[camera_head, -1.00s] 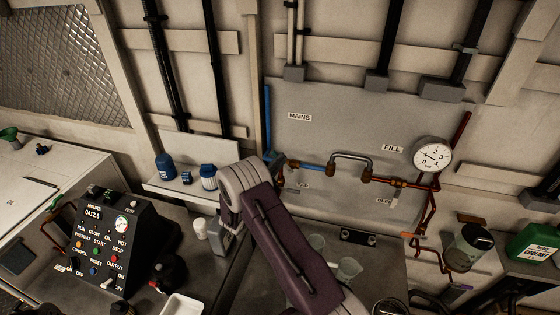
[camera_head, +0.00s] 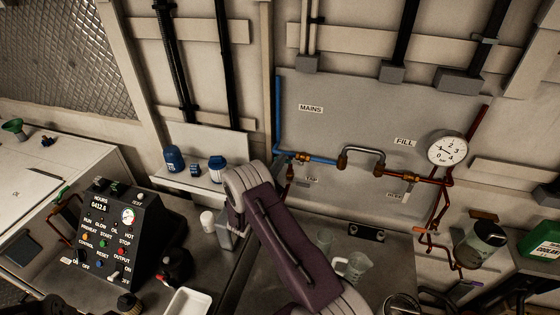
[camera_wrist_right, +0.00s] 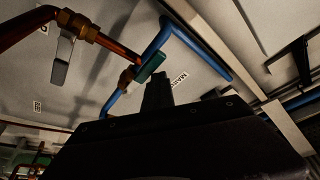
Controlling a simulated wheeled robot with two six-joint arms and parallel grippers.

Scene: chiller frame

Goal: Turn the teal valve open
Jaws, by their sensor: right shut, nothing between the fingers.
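The teal valve handle (camera_wrist_right: 152,68) shows in the right wrist view, beside the blue pipe (camera_wrist_right: 187,40) and an orange-brown pipe end. I cannot make it out clearly in the head view. My right gripper (camera_wrist_right: 157,90) is shut and empty. Its dark fingertips appear just below the teal handle in the picture; I cannot tell whether they touch it. In the head view my purple right arm rises from the bottom middle and hides the gripper. The blue pipe (camera_head: 277,115) and a brass fitting (camera_head: 301,157) show beyond the arm. My left gripper is not in view.
A round gauge (camera_head: 447,149) and copper pipes are on the wall panel to the right. A grey lever (camera_wrist_right: 63,62) hangs from a brass fitting in the wrist view. A shelf with blue-lidded bottles (camera_head: 217,168) and a black control box (camera_head: 122,232) stand left of my arm.

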